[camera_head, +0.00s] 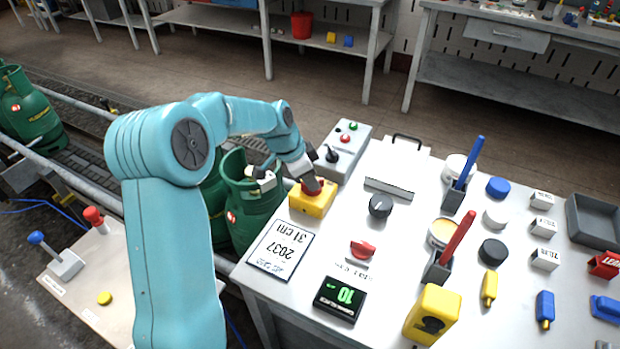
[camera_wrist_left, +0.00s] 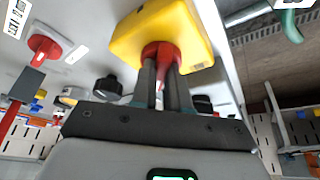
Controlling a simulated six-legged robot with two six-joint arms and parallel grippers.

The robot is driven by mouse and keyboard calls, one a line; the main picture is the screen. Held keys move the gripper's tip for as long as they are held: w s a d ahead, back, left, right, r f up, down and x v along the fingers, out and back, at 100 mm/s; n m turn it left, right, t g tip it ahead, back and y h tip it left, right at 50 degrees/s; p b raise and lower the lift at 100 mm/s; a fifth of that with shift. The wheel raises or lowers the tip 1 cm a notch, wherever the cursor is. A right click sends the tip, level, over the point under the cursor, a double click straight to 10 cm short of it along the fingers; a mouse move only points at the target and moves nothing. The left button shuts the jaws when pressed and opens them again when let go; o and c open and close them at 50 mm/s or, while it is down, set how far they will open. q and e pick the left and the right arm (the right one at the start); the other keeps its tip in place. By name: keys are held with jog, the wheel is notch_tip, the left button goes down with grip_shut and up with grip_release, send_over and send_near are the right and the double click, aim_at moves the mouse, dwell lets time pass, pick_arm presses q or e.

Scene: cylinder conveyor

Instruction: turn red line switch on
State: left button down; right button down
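A red rotary switch (camera_head: 362,249) sits on the white table in front of the yellow box, with a small label beside it. It appears at the upper left of the wrist view (camera_wrist_left: 44,44). A red-knobbed lever (camera_head: 95,217) stands on the separate panel at the left; I cannot tell which is the red line switch. My right gripper is not in view.
A black dial (camera_head: 381,206), a green-lit display (camera_head: 340,299) and a grey control box (camera_head: 343,150) surround the yellow box. A blue-knobbed lever (camera_head: 50,252) and yellow button (camera_head: 104,298) are on the left panel. Green gas cylinders (camera_head: 28,115) stand along the conveyor.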

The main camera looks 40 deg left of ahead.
pick_arm(q)
jog(key=shift+f+n, duration=0.1)
jog(key=shift+n, duration=0.2)
jog(key=n+b, duration=0.1)
jog(key=n, duration=0.1)
jog(key=n+y+b, duration=0.1)
jog(key=n, duration=0.1)
jog(key=shift+d+t+y, duration=0.2)
jog(key=shift+t+y, duration=0.1)
jog(key=n+y+b, duration=0.1)
jog(key=n, duration=0.1)
jog(key=shift+f+n+b, duration=0.15)
jog(key=shift+n+b, duration=0.15)
jog(key=shift+b, duration=0.1)
jog(key=n+y+b, duration=0.1)
jog(key=n+b, duration=0.1)
jog(key=n+g+y+b, duration=0.1)
jog(key=n+b, duration=0.2)
jog(key=shift+d, duration=0.2)
jog(key=n+b, duration=0.1)
jog(key=n, duration=0.2)
jog(key=shift+w+g+y, duration=0.1)
jog(key=shift+g+y, duration=0.2)
jog(key=shift+y, duration=0.1)
jog(key=shift+n+g+y+b, duration=0.3)
jog(key=shift+n+g+b, duration=0.3)
jog(key=shift+n, duration=0.7)
jog(key=c, duration=1.1)
grip_release()
